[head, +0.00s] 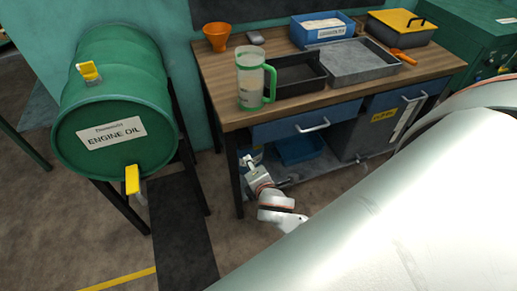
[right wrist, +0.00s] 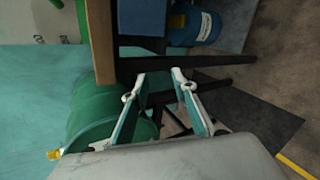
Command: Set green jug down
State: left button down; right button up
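The green jug (head: 250,80) is a clear measuring jug with a green handle and base. It stands upright on the wooden workbench (head: 225,84), near its front left edge. My right gripper (head: 248,158) is below the bench top, by its front left leg, apart from the jug. In the right wrist view my right gripper (right wrist: 158,76) has its two fingers spread with nothing between them. Part of what looks like the jug (right wrist: 45,22) shows at the top left of that view. My left gripper is not in view.
A green engine oil drum (head: 110,105) lies on a stand left of the bench. An orange funnel (head: 217,36), a black tray (head: 296,75), a grey tray (head: 360,62) and a blue bin (head: 322,28) sit on the bench. Bare wood lies left of the jug.

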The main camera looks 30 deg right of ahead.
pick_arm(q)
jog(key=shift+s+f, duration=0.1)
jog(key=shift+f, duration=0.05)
pick_arm(e)
jog(key=s+a+f+m+y, duration=0.3)
jog(key=s+f+m, duration=0.1)
jog(key=s+m, duration=0.3)
jog(key=s+a+f+m+y, duration=0.2)
jog(key=s+a+f+m, duration=0.2)
jog(key=s+m, duration=0.3)
jog(key=shift+s+a+f+g+y, duration=0.2)
jog(key=shift+s+a+g+y, duration=0.05)
jog(key=shift+s+g+y, duration=0.15)
jog(key=shift+w, duration=0.1)
dwell(0.6)
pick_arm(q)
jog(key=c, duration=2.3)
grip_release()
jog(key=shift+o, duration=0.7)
